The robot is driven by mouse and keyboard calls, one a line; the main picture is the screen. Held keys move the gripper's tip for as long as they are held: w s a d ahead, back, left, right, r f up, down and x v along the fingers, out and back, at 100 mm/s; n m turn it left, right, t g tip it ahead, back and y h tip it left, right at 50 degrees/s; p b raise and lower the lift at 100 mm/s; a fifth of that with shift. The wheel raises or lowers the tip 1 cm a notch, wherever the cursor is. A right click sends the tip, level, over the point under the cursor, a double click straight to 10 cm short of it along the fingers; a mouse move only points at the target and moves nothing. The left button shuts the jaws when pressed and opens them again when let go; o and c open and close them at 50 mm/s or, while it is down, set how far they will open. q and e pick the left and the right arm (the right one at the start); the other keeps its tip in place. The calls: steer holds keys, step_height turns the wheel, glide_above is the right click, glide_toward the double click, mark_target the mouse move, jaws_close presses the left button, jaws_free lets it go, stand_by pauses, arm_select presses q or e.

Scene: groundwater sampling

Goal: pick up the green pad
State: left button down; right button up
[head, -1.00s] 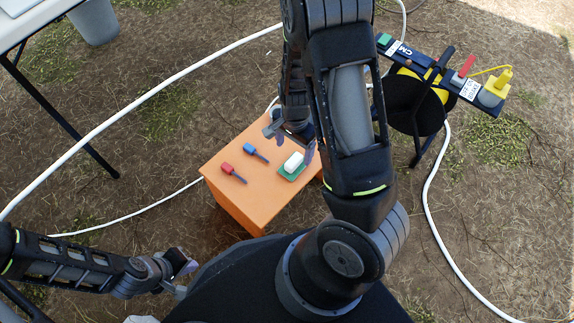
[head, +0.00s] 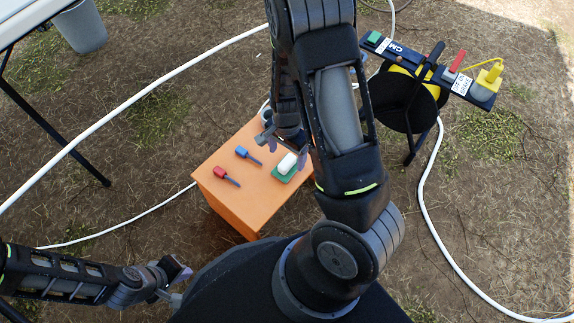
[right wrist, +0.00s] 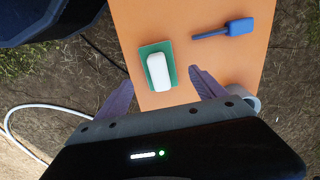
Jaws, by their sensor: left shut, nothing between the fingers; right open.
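The green pad (head: 281,177) lies flat on the right part of the orange box top, with a white rounded block (head: 287,163) resting on it. The right wrist view shows the pad (right wrist: 148,50) and the white block (right wrist: 158,70) too. My right gripper (head: 284,150) is open just beside the pad. In the right wrist view, its two purple-grey fingers (right wrist: 162,80) spread to either side of the pad's near end, with nothing held. My left gripper (head: 181,277) is shut and empty at lower left, away from the box.
The orange box (head: 240,207) also carries a blue-handled tool (head: 247,155) and a red-handled tool (head: 226,176). A cable reel (head: 405,100) stands at right. A white hose (head: 128,104) crosses the ground. A table and a grey bucket (head: 80,28) are at upper left.

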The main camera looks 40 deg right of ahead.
mark_target(287, 161)
step_height(287, 161, down, 5)
steer(key=b, duration=0.3)
stand_by(0.4)
steer(key=c, duration=1.4)
steer(key=shift+c, duration=0.2)
step_height(287, 161, up, 10)
steer(key=p, duration=0.6)
